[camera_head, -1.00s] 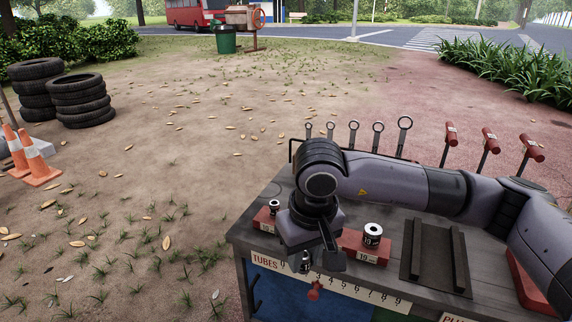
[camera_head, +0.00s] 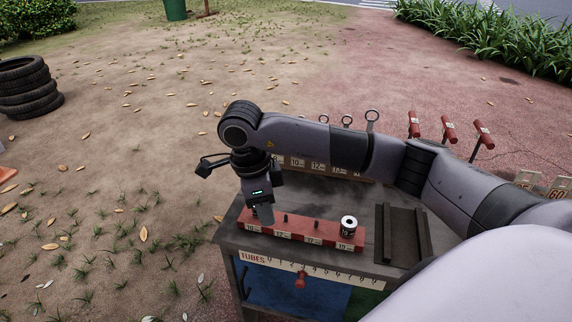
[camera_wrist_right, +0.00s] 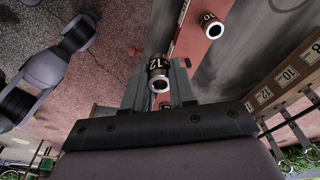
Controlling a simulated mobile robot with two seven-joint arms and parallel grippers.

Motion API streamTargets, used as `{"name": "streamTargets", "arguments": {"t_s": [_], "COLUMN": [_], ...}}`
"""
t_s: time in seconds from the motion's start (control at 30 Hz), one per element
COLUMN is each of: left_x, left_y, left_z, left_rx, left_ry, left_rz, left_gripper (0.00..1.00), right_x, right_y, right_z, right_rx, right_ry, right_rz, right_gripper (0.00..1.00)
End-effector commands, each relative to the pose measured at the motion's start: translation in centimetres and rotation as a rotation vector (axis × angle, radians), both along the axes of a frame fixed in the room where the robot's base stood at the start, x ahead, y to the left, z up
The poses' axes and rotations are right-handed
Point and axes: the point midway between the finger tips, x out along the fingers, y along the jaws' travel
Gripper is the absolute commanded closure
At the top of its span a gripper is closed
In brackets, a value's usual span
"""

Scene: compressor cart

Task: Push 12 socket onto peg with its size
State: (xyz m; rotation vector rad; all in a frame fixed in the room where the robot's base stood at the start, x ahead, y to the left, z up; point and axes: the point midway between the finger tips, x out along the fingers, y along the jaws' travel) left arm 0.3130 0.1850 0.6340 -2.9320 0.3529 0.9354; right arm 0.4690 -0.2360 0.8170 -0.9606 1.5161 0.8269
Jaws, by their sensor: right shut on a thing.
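The 12 socket (camera_wrist_right: 157,70), a dark cylinder with a bright rim, is shut between the fingers of my right gripper (camera_wrist_right: 160,88) in the wrist view. In the head view my right gripper (camera_head: 264,216) points down over the left part of the red peg rail (camera_head: 300,230), and hides the socket it holds. Two bare dark pegs (camera_head: 285,218) (camera_head: 317,225) show to its right. I cannot tell whether the held socket touches a peg. A socket marked 10 (camera_wrist_right: 209,26) stands on the rail in the wrist view. My left gripper is not in view.
A bigger socket (camera_head: 348,226) stands at the rail's right end, by the 19 label. A dark grooved holder (camera_head: 403,233) lies right of it. Behind the rail is a labelled spanner rack (camera_head: 318,166). Red-handled tools (camera_head: 448,130) stand at the back right.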

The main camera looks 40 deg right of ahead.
Motion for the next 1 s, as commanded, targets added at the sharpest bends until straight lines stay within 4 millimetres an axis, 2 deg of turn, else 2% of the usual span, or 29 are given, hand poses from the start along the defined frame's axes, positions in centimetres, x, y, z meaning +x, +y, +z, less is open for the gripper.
{"name": "streamTargets", "arguments": {"t_s": [0.03,0.2,1.0], "left_x": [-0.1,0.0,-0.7], "left_y": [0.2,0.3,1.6], "left_z": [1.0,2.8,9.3], "left_rx": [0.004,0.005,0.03], "left_ry": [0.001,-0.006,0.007], "left_rz": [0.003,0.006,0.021], "left_gripper": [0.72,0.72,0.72], "right_x": [0.2,0.8,1.7], "right_y": [-0.2,-0.9,-5.1], "right_z": [0.8,1.6,3.6], "right_rx": [0.001,0.0,-0.003], "right_ry": [0.003,0.003,0.001], "right_rz": [-0.116,-0.52,-2.335], "right_gripper": [1.0,1.0,1.0]}}
